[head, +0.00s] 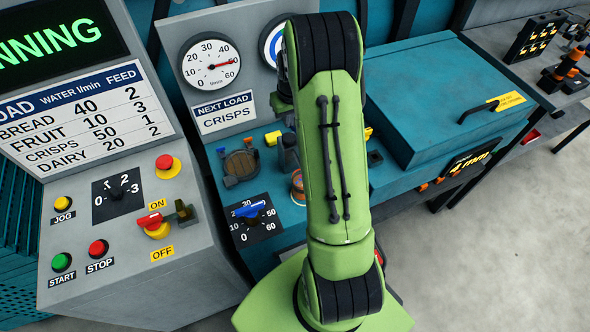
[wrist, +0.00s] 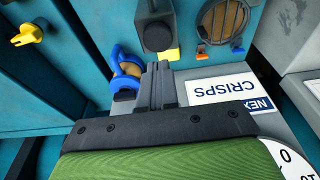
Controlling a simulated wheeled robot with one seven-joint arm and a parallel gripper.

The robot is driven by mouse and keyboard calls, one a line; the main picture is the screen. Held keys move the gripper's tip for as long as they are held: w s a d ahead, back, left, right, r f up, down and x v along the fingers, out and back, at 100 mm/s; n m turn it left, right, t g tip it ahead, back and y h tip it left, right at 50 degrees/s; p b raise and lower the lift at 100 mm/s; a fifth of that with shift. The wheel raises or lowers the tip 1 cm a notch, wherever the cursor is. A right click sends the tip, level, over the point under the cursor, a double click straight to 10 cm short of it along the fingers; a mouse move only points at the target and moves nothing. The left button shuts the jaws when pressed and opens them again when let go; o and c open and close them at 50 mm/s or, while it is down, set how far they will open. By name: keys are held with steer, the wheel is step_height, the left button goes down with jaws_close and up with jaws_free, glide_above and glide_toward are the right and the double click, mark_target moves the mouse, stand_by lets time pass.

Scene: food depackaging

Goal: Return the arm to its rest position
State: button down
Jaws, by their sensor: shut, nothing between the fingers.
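My green arm stands folded upright in the middle of the head view, in front of the machine. Its gripper is hidden behind the arm there. In the wrist view my gripper (wrist: 158,72) is shut, with its dark fingers together and nothing between them. The fingers point toward the machine's teal front, near a blue ring-shaped fitting (wrist: 124,68) and a dark knob-like part (wrist: 156,36). I cannot tell whether the fingers touch either one.
The control panel (head: 62,230) with buttons and switches stands at left. The gauge panel (head: 172,100) carries a dial (head: 211,64) and a CRISPS label (head: 223,112). A teal lidded box (head: 420,90) is close on the arm's right. Floor (head: 500,250) is clear at lower right.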

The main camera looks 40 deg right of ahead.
steer(key=s+a+r+n+t, duration=0.1)
steer(key=s+a+r, duration=0.2)
steer(key=a+r, duration=0.5)
steer(key=s+a+r+n+t+b, duration=0.1)
steer(key=s+a+r, duration=0.8)
steer(key=s, duration=0.3)
steer(key=s+a+n+t, duration=0.1)
steer(key=s+a, duration=0.2)
steer(key=s, duration=0.6)
steer(key=shift+s+a+y+b, duration=0.3)
steer(key=shift+s+a+b, duration=0.1)
steer(key=shift+b, duration=0.05)
